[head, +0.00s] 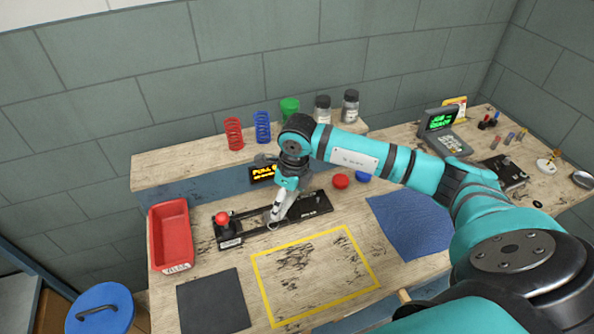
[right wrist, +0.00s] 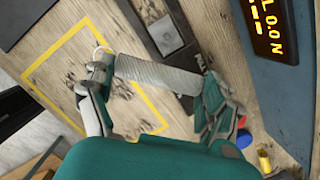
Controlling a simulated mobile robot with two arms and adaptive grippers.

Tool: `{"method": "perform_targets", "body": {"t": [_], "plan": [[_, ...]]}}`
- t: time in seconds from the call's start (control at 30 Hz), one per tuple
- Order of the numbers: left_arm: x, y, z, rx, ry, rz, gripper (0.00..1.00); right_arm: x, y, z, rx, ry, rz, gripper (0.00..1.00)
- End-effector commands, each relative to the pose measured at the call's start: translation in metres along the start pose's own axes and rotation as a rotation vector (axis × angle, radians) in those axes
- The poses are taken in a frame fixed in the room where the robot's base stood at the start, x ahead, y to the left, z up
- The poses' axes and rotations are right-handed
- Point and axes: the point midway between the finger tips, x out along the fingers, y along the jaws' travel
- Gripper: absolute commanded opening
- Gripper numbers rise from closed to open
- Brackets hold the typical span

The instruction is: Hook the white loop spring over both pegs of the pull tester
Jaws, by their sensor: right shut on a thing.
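The pull tester (head: 232,242) is a long black base on the bench with a red ball knob (head: 222,218) at its left end. In the right wrist view, part of its black rail (right wrist: 137,22) and a grey plate (right wrist: 166,35) show. My right gripper (head: 279,212) is over the middle of the tester. In the right wrist view the gripper (right wrist: 158,76) is shut on the white loop spring (right wrist: 160,73), one finger near each end. A pale loop (right wrist: 103,50) shows at the spring's left end. I cannot make out the pegs. My left gripper is out of view.
A red tray (head: 170,236) stands left of the tester. A yellow-outlined area (head: 259,284), a dark mat (head: 212,302) and a blue cloth (head: 412,224) lie in front. Red and blue springs and jars stand on the shelf behind.

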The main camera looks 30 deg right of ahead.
Motion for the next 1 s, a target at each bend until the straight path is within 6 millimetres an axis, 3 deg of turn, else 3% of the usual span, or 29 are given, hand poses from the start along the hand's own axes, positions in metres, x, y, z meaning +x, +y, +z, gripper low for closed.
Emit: {"method": "perform_targets", "body": {"t": [0.03, 0.13, 0.33, 1.0], "plan": [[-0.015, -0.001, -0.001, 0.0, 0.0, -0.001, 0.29, -0.007, -0.01, 0.001, 0.135, 0.003, -0.019, 0.53], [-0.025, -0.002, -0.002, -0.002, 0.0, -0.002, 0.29, -0.006, -0.027, 0.001, 0.386, 0.002, -0.057, 0.53], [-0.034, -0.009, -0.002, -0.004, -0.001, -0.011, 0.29, -0.004, -0.049, -0.003, 0.679, 0.002, -0.101, 0.53], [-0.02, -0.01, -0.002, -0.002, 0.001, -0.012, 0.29, 0.019, -0.051, -0.007, 0.727, 0.001, -0.107, 0.53]]}}
